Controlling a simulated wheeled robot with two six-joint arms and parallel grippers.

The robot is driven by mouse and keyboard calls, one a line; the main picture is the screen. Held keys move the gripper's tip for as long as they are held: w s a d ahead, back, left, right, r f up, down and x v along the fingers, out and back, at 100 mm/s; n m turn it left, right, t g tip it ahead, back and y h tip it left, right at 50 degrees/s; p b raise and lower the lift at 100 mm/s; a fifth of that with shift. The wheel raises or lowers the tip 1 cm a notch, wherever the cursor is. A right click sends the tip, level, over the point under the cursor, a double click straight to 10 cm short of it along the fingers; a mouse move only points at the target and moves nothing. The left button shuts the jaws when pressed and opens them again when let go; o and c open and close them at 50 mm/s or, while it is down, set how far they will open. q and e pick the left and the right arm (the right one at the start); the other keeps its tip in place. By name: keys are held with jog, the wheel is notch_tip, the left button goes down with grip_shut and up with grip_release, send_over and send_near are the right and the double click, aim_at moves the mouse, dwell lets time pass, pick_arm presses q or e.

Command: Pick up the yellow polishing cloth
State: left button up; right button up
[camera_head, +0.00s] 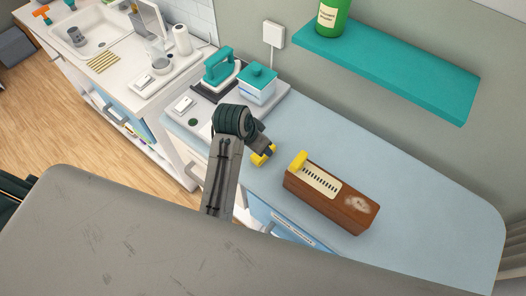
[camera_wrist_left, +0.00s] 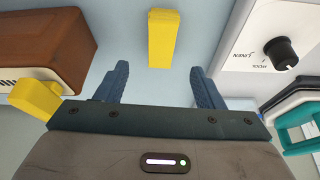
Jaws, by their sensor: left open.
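A yellow strip (camera_head: 262,157), which looks like the polishing cloth, lies on the pale blue worktop (camera_head: 405,178). In the left wrist view the strip (camera_wrist_left: 163,38) is ahead of the fingertips, roughly centred between them and apart from both. My left gripper (camera_wrist_left: 159,72) is open and empty. In the head view the gripper (camera_head: 266,148) is low over the worktop and partly covers the strip. My right gripper is in neither view.
A brown wooden box (camera_head: 335,203) with a slotted panel and yellow end piece (camera_head: 298,160) stands close to the right. A teal iron (camera_head: 218,65) and a white, teal-lidded container (camera_head: 257,85) stand behind. A teal shelf (camera_head: 390,62) hangs above. The worktop's right end is clear.

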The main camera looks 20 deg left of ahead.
pick_arm(q)
jog(key=x, duration=0.2)
jog(key=shift+w+f, duration=0.1)
jog(key=shift+f, duration=0.2)
jog(key=shift+w+f+p, duration=0.1)
jog(key=shift+f+p, duration=0.15)
jog(key=shift+p, duration=0.3)
jog(key=p+x, duration=0.1)
jog(key=x, duration=0.2)
jog(key=shift+f+p, duration=0.3)
jog(key=shift+p, duration=0.05)
jog(key=shift+w+f, duration=0.1)
jog(key=shift+f, duration=0.5)
jog(key=c, duration=1.1)
jog(key=shift+o, duration=0.2)
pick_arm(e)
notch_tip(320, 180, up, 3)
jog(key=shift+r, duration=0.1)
pick_arm(q)
jog(key=shift+r, duration=0.15)
